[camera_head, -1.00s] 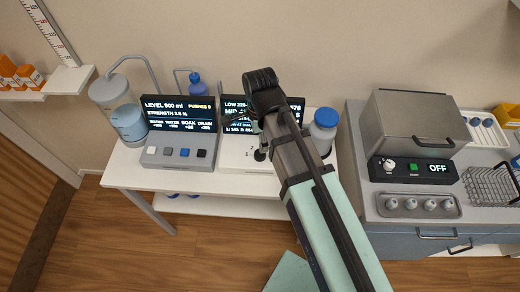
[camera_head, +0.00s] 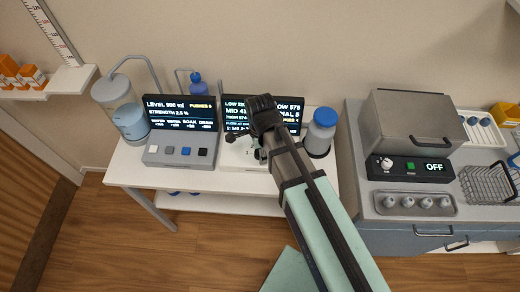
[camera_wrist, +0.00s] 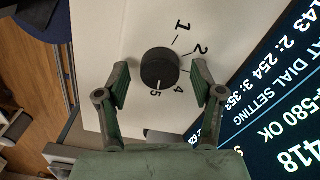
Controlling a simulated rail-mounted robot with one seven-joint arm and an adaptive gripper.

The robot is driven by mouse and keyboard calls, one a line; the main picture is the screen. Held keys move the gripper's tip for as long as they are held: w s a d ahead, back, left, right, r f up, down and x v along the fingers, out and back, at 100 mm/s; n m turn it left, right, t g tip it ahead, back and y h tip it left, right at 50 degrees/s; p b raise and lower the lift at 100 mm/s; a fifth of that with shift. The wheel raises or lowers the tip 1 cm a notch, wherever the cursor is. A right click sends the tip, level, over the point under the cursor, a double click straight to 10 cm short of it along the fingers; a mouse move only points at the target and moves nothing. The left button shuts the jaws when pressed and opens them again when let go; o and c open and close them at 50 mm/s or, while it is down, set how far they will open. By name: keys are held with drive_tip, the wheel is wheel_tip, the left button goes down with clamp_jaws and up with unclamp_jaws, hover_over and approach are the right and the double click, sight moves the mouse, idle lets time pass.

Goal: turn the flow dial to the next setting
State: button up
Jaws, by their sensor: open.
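The flow dial (camera_wrist: 160,68) is a round black knob on a white panel, with printed numbers 1, 2, 4 and 5 around it in the wrist view. A short white mark shows on its side toward the 5; I cannot tell if it is the pointer. My gripper (camera_wrist: 160,74) is open, with one green-padded finger on each side of the dial. The right finger looks very near its edge; contact is unclear. In the head view my gripper (camera_head: 245,138) is over the white dial unit (camera_head: 235,163), partly hiding it and its screen (camera_head: 285,112).
Left of the dial unit is a grey button box (camera_head: 180,151) with a screen and a water vessel (camera_head: 128,120). A blue-capped bottle (camera_head: 320,132) stands close to the right of my arm. A grey counter with a metal box (camera_head: 410,120) is further right.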

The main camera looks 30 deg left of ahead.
drive_tip(key=c, duration=1.1)
drive_tip(key=shift+c, duration=0.2)
drive_tip(key=n, duration=0.5)
drive_tip(key=shift+n+b, duration=0.3)
drive_tip(key=shift+b, duration=0.05)
drive_tip(key=n, duration=0.6)
drive_tip(key=shift+b, duration=0.3)
drive_tip(key=n, duration=0.6)
drive_tip(key=shift+n, duration=0.3)
drive_tip(key=n, duration=0.5)
drive_tip(key=shift+n, duration=0.3)
